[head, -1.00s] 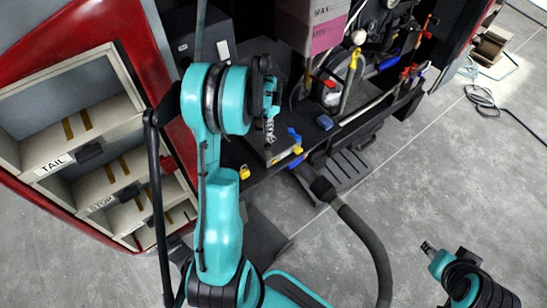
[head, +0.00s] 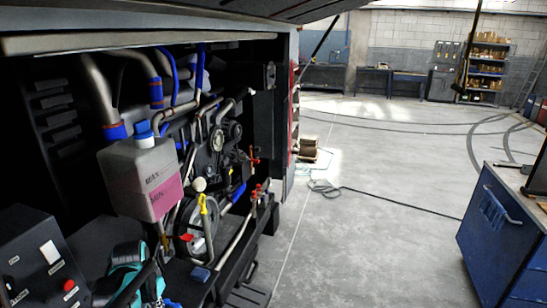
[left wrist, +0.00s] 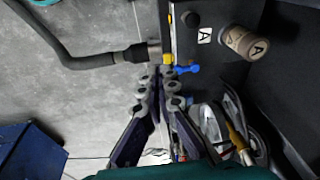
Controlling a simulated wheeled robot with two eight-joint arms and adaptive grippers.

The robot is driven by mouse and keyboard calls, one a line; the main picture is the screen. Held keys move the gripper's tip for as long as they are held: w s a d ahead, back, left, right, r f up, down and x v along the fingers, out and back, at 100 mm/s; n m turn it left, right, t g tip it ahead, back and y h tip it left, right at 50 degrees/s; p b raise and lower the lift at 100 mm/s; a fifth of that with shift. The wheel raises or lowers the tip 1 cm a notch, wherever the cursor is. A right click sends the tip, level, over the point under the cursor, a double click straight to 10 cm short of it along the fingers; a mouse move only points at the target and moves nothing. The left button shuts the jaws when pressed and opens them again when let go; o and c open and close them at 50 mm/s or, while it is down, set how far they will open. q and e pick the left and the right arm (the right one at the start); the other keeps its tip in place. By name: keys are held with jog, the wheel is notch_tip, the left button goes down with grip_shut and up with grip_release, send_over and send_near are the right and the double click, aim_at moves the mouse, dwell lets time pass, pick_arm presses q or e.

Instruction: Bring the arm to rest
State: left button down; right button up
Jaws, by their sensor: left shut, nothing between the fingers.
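My left gripper (left wrist: 157,78) shows in the left wrist view with its two fingers together and nothing between them. Its tips are near a blue lever (left wrist: 187,69) and a yellow part in the picture; I cannot tell whether they touch. In the head view, part of my teal left arm (head: 128,262) shows at the bottom left, low in front of the engine bay. Most of that arm is outside the picture. My right gripper is not in view.
The open engine bay holds a tank with pink fluid (head: 145,178) and pipes. A dark box with a red button (head: 68,286) stands at the lower left. A dark hose (left wrist: 85,58) runs near the fingertips. A blue cabinet (head: 490,235) stands right; the floor between is mostly clear.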

pick_arm(q)
jog(key=s+d+r+n+t+b, duration=0.1)
jog(key=s+d+t, duration=0.4)
jog(key=s+d, duration=0.8)
jog(key=d+n+b, duration=0.1)
jog(key=d+b, duration=0.1)
jog(key=shift+s+d+r+h, duration=0.25)
jog(key=shift+s+d+h, duration=0.05)
jog(key=shift+d+h, duration=0.1)
